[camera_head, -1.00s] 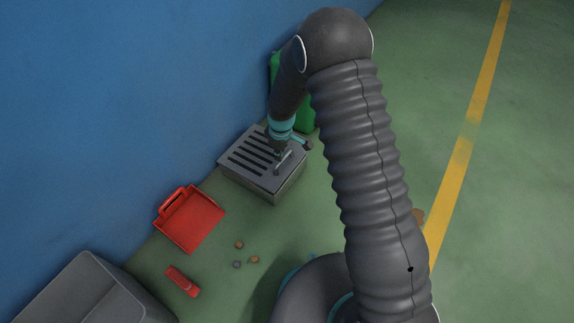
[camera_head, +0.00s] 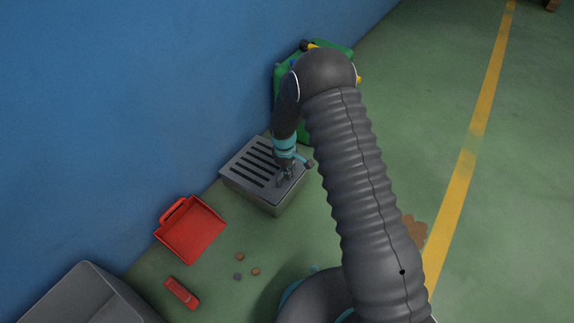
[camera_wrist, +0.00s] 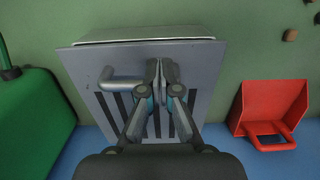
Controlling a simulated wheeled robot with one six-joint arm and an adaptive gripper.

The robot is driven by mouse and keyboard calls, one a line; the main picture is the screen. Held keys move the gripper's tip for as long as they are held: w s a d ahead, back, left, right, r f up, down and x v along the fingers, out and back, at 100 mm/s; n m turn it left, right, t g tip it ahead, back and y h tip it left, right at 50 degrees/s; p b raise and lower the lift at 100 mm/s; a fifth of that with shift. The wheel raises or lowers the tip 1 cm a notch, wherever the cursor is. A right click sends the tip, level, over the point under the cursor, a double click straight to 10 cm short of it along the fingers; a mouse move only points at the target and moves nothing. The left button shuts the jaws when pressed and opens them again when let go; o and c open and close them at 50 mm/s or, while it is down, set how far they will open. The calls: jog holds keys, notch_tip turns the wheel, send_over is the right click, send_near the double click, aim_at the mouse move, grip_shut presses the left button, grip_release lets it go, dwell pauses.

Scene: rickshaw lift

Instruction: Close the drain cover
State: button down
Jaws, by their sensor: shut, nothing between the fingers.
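The drain cover (camera_head: 249,176) is a grey slotted plate lying on top of a low grey box (camera_head: 284,204) against the blue wall. In the wrist view the cover (camera_wrist: 88,72) fills the middle, with its metal bar handle (camera_wrist: 122,82) on the left part. My gripper (camera_head: 288,178) is over the cover's right part in the head view. In the wrist view my gripper (camera_wrist: 162,68) is shut and empty, just right of the handle's end. I cannot tell whether the fingertips touch the plate. The cover looks flat; any small gap beneath it cannot be made out.
A red dustpan (camera_head: 203,228) and a small red item (camera_head: 182,293) lie left of the box. Several small lumps (camera_head: 255,271) are on the floor. A grey bin (camera_head: 75,300) is at lower left. A green container (camera_head: 342,49) stands behind my arm.

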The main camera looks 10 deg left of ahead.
aim_at(290, 187)
jog(key=shift+s+d+f, duration=0.1)
jog(key=shift+f, duration=1.1)
jog(key=shift+d+f, duration=0.1)
jog(key=shift+f, duration=1.05)
jog(key=shift+s+d+f+b, duration=0.1)
jog(key=shift+d+f+b, duration=0.05)
jog(key=shift+f+b, duration=0.55)
jog(key=shift+s+d+f+b, duration=0.1)
jog(key=shift+f+b, duration=0.4)
jog(key=shift+f, duration=0.45)
notch_tip(290, 187, up, 15)
jog(key=p, duration=0.3)
jog(key=shift+f, duration=0.15)
jog(key=shift+w, duration=0.1)
